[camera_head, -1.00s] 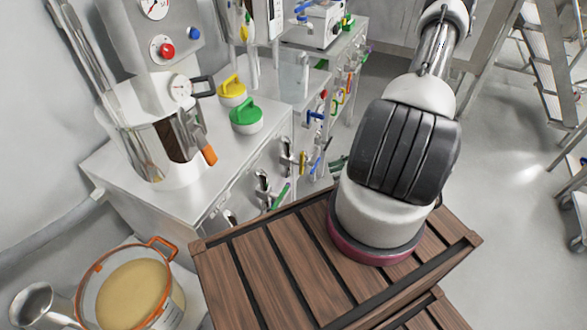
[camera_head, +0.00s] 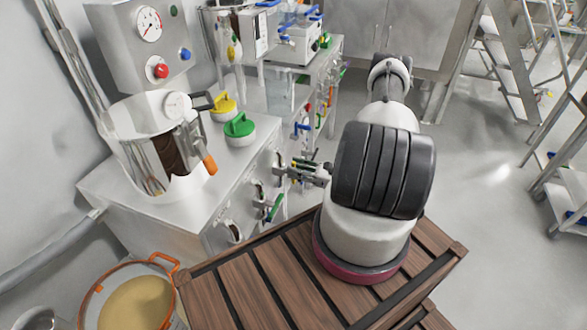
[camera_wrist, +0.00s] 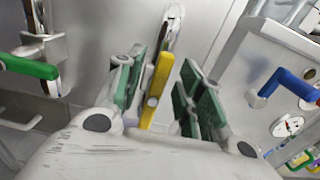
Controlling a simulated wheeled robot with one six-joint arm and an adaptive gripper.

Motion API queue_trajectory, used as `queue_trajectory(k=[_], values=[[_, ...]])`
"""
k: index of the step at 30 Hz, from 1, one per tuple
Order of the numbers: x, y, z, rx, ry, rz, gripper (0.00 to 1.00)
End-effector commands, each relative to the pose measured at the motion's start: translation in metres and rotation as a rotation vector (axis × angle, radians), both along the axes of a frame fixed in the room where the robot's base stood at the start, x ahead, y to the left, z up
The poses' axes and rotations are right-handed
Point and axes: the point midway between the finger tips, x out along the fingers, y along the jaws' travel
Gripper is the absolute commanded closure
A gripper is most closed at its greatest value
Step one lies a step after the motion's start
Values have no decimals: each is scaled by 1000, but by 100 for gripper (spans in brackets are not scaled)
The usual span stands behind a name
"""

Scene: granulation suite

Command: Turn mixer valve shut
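A yellow valve lever (camera_wrist: 157,78) stands upright between the fingers of my gripper (camera_wrist: 167,88) in the wrist view. The green-padded fingers are apart, one on each side of the lever; I cannot tell whether either touches it. In the head view my gripper (camera_head: 305,168) reaches left to the row of valves on the front of the steel cabinet (camera_head: 215,190). The steel mixer (camera_head: 150,120), with gauges and a red button, stands on this cabinet. The frames do not show which valve is the mixer's.
Beside the yellow lever are a green lever (camera_wrist: 30,67) on the left and a blue lever (camera_wrist: 280,85) on the right. Yellow (camera_head: 223,108) and green (camera_head: 239,128) capped items stand on the cabinet. An orange-rimmed pot (camera_head: 135,300) is at lower left. Open floor lies to the right.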

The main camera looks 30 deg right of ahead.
Motion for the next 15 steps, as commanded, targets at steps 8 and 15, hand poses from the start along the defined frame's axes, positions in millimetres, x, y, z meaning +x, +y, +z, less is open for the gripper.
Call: queue_trajectory(k=[8,15], values=[[11,8,0,0,0,0,63],[10,8,0,-1,1,0,81]])
